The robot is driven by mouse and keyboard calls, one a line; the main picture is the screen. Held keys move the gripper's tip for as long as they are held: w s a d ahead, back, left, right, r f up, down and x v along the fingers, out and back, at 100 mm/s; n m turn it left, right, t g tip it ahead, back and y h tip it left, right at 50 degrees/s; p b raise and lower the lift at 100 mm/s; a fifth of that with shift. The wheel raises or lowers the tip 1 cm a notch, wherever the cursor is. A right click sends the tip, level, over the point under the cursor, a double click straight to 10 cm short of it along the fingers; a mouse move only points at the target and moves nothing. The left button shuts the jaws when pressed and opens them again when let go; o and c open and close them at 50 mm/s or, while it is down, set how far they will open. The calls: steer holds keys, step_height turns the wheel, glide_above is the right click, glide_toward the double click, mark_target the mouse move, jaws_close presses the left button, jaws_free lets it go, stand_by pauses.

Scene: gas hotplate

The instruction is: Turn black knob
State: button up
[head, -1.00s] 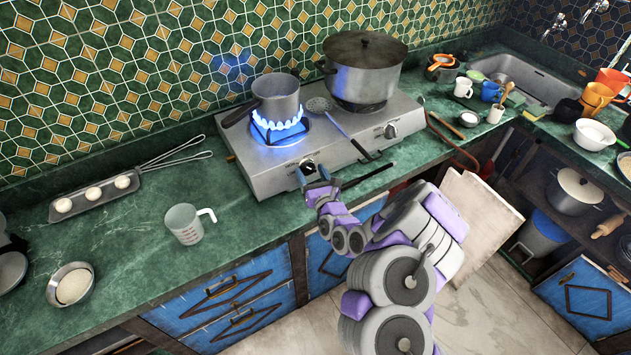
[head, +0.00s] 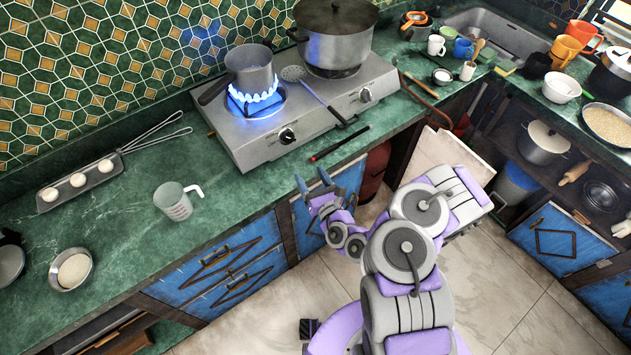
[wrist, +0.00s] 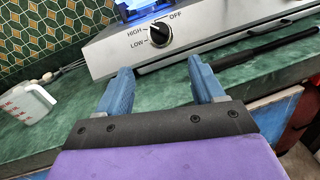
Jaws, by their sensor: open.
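The black knob (head: 287,136) is on the front of the silver hotplate (head: 240,150), below the lit left burner. In the wrist view the knob (wrist: 160,34) shows between the labels HIGH, LOW and OFF. A blue flame (head: 256,101) burns under the small pot. A second knob (head: 366,95) is at the right end of the front panel. My gripper (head: 312,180) is open and empty, in front of the counter edge and apart from the knob. In the wrist view its two blue fingers (wrist: 162,75) point toward the hotplate, with the knob beyond the gap between them.
A small pot (head: 250,70) with a handle sits on the left burner, and a large lidded pot (head: 335,35) on the right. A black rod-like utensil (head: 338,143) lies on the counter before the hotplate. A measuring cup (head: 173,200) stands to the left.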

steer(key=shift+p+v, duration=0.3)
steer(key=shift+v, duration=1)
